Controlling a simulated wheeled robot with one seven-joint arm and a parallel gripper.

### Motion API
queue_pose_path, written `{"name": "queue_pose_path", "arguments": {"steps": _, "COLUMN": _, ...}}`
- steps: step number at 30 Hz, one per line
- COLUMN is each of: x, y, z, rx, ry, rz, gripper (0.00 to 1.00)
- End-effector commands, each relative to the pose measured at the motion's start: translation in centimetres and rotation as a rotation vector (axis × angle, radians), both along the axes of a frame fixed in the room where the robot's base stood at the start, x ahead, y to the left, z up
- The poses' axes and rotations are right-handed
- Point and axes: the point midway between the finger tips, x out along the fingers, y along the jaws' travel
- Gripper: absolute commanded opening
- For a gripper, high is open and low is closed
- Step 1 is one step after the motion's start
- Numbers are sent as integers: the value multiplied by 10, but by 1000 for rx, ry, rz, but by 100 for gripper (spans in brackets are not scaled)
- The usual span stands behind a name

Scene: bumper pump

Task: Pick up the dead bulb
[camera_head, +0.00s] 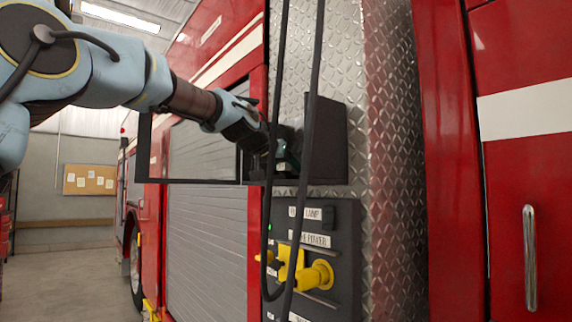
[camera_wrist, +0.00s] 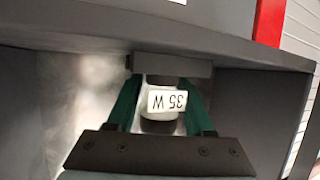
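The bulb (camera_wrist: 160,126), pale with a dark neck and a white "35 W" label that reads upside down, sits at a dark holder block (camera_wrist: 172,66) inside a grey housing in the wrist view. My gripper (camera_wrist: 160,88) has its two green fingers on either side of the bulb. I cannot tell whether they press on it or leave a small gap. In the head view my gripper (camera_head: 284,158) reaches into the dark housing (camera_head: 326,140) on the truck's side. The bulb itself cannot be made out there.
Two black cables (camera_head: 309,110) hang down in front of the housing, close to my gripper. Below is a dark control panel (camera_head: 345,245) with labels and a yellow handle (camera_head: 318,274). Red truck doors (camera_head: 530,190) stand at right. Open floor (camera_head: 70,280) lies at left.

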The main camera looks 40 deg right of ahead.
Motion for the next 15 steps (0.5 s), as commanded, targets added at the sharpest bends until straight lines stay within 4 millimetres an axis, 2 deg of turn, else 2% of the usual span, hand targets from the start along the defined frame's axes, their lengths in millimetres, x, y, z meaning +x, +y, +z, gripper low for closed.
{"name": "queue_pose_path", "arguments": {"steps": 2, "x": 0, "y": 0, "z": 0, "rx": 0, "ry": 0, "rz": 0, "gripper": 42}}
{"name": "queue_pose_path", "arguments": {"steps": 13, "x": 0, "y": 0, "z": 0, "rx": 0, "ry": 0, "rz": 0, "gripper": 0}}
{"name": "queue_pose_path", "arguments": {"steps": 15, "x": 0, "y": 0, "z": 0, "rx": 0, "ry": 0, "rz": 0, "gripper": 0}}
